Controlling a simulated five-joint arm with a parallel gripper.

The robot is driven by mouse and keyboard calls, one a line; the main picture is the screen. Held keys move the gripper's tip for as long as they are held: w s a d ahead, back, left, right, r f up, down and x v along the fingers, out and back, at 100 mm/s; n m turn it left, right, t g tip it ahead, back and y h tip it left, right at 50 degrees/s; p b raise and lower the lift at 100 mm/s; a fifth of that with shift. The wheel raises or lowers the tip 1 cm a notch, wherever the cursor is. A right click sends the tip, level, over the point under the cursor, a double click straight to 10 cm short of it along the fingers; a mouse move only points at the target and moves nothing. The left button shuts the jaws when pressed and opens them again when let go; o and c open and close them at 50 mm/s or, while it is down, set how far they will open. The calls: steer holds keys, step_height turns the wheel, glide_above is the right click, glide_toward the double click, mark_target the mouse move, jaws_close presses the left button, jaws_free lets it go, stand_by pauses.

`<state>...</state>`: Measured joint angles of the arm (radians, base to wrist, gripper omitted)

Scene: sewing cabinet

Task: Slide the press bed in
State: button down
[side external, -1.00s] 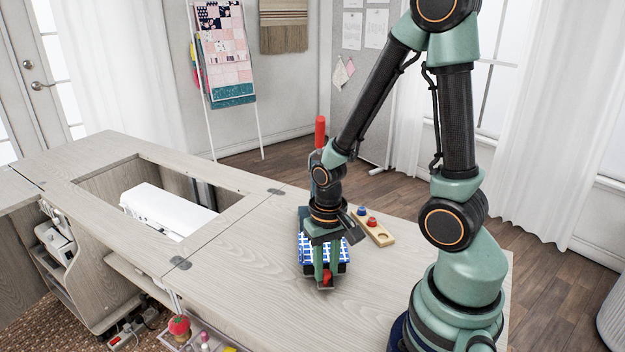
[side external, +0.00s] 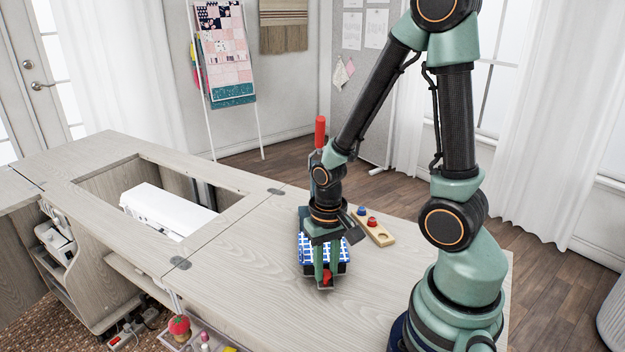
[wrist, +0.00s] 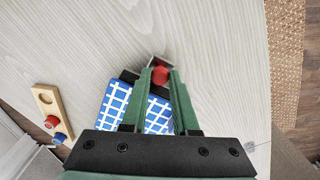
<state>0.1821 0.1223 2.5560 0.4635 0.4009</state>
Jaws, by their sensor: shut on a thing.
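The press bed (side external: 308,250) is a pad with a blue and white grid cover on a dark base, low on the wooden top. It also shows in the wrist view (wrist: 112,102), partly behind my fingers. A red knob (side external: 327,277) sits at its near end, and it shows in the wrist view (wrist: 160,76) too. My gripper (side external: 325,272) points down over the bed, its fingers shut on the red knob. The press's upright red handle (side external: 320,131) rises behind my wrist. My gripper hides much of the press.
A small wooden block (side external: 377,234) with a blue and a red button stands right of the press. A white sewing machine (side external: 165,210) lies in the cabinet opening to the left. The wooden top (side external: 270,300) is clear in front of the bed.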

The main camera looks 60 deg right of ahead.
stand_by(0.5)
steer(key=w+d, duration=0.1)
steer(key=d, duration=0.1)
steer(key=w+d, duration=0.2)
steer(key=d, duration=0.1)
steer(key=w+d, duration=0.2)
steer(key=shift+w+d, duration=0.1)
steer(key=shift+d, duration=0.15)
steer(key=c, duration=0.7)
jaws_free()
step_height(320, 180, up, 12)
steer(key=shift+a+r, duration=0.1)
stand_by(0.3)
